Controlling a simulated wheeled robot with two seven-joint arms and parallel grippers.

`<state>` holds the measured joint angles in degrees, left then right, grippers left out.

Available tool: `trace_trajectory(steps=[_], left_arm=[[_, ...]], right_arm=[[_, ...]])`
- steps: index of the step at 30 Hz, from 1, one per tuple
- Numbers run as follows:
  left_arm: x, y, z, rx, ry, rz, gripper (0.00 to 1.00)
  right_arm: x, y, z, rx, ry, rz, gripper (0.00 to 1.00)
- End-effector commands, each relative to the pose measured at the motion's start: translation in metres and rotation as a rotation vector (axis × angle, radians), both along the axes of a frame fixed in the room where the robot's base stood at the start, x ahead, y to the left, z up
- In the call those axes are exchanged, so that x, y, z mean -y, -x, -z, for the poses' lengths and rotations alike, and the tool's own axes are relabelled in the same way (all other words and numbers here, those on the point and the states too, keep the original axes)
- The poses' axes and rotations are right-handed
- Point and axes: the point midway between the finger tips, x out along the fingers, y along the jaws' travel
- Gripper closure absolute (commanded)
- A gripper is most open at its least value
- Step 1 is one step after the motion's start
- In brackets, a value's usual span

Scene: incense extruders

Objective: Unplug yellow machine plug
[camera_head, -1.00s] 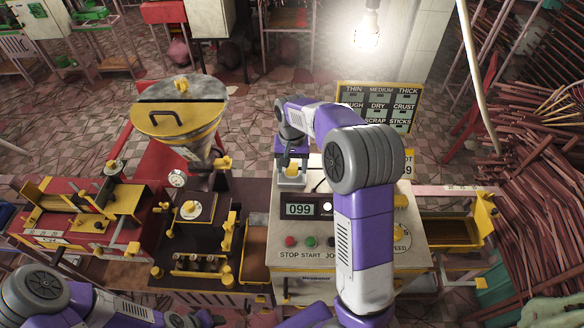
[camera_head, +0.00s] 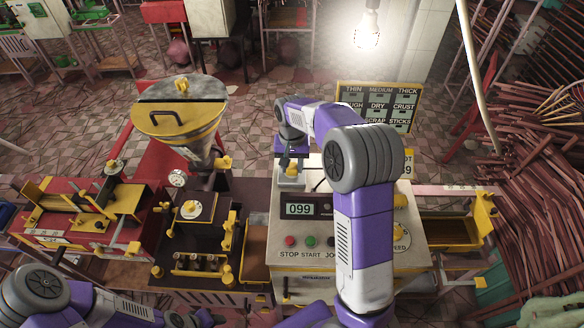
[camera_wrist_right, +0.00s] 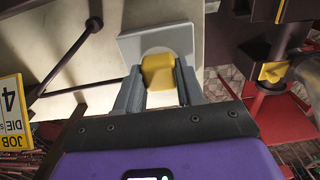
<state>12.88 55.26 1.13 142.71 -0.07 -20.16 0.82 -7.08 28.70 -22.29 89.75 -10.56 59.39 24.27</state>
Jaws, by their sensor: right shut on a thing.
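The yellow plug (camera_wrist_right: 170,72) is between the two grey fingers of my right gripper (camera_wrist_right: 160,85), which is shut on it. Beyond the plug is a pale square socket plate (camera_wrist_right: 135,44) with a round recess; I cannot tell whether the plug is still seated in it. In the head view my right gripper (camera_head: 292,161) is above the back left of the white control box (camera_head: 285,258), with the yellow plug (camera_head: 292,170) just over the socket plate (camera_head: 291,181). My left arm shows at the bottom left; its gripper is not visible.
A label board (camera_head: 378,104) stands behind, and bundled sticks (camera_head: 540,190) fill the right.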

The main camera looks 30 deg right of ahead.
Motion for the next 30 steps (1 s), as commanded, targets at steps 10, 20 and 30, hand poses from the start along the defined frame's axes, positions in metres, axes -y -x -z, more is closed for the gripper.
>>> trace_trajectory(steps=[10, 20, 30], left_arm=[[0.000, 0.000, -0.003, 0.000, 0.000, 0.000, 0.57], [0.000, 0.000, -0.015, 0.000, 0.000, 0.000, 0.57], [0.000, 0.000, -0.027, 0.000, 0.000, 0.000, 0.57]], right_arm=[[0.000, 0.000, -0.003, -0.001, -0.001, 0.000, 1.00], [0.000, 0.000, -0.017, -0.001, -0.001, 0.000, 1.00], [0.000, 0.000, -0.031, 0.000, 0.000, 0.000, 1.00]])
